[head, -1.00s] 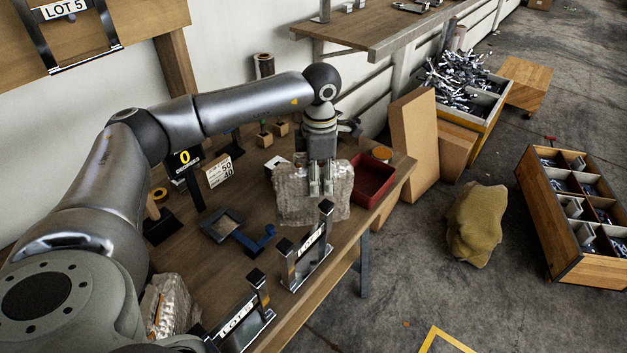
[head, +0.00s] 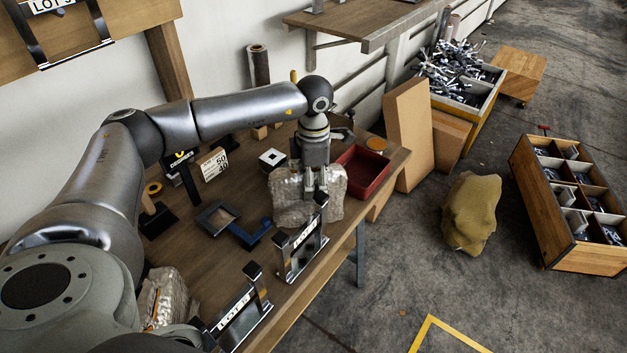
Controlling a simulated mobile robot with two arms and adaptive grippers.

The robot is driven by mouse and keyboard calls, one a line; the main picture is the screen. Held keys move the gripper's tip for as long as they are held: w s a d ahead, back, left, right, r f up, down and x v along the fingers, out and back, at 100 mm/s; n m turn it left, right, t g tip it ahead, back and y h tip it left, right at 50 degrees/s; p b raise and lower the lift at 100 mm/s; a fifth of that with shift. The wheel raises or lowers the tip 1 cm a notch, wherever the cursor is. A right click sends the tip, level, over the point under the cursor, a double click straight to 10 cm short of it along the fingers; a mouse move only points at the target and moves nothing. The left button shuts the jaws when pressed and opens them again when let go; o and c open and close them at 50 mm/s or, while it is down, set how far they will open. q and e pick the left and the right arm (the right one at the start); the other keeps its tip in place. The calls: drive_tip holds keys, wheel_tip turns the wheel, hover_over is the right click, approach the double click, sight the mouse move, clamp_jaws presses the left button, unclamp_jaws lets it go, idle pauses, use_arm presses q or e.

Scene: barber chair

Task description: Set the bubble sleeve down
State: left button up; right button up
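The bubble sleeve (head: 285,205) is a pale, translucent bubble-wrap piece at the table's right front part, beside the red tray. My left gripper (head: 316,188) points down at it, its fingers close together and shut on it. The sleeve's middle is partly hidden by the fingers and a LOT stand. I cannot tell whether its underside touches the table (head: 210,265). My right gripper is not in view.
A red tray (head: 362,172) stands right of the sleeve. LOT stands (head: 301,246) line the front edge. A blue-and-black frame (head: 220,217) lies to the left. Another wrapped bundle (head: 168,298) is at near left. Cardboard (head: 408,133) leans beyond the table's right end.

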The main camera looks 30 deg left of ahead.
use_arm(q)
wheel_tip(320, 180, up, 12)
drive_tip(key=shift+r+b, duration=0.2)
drive_tip(key=shift+b, duration=0.85)
